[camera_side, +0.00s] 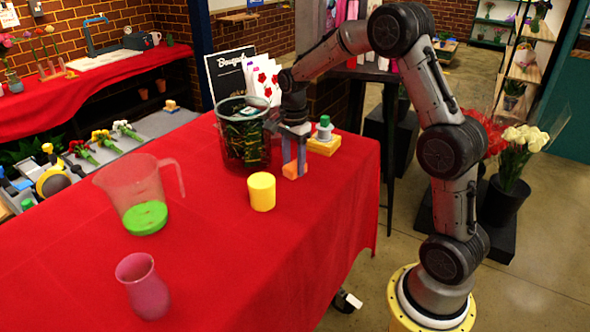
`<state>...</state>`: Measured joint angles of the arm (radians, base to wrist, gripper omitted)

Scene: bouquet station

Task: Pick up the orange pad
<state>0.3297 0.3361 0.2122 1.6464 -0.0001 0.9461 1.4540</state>
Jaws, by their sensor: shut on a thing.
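The orange pad (290,171) is a small upright orange piece near the back right edge of the red table. My gripper (296,153) points down over it and is shut on it. A bluish strip shows beside the orange at the jaws; I cannot tell whether it is a finger or part of the piece. The pad's lower end is at or very near the tabletop; I cannot tell whether it touches.
A dark glass container (244,142) stands just left of my gripper. A yellow cylinder (262,191), a clear jug (135,190) and a pink vase (143,286) stand nearer.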

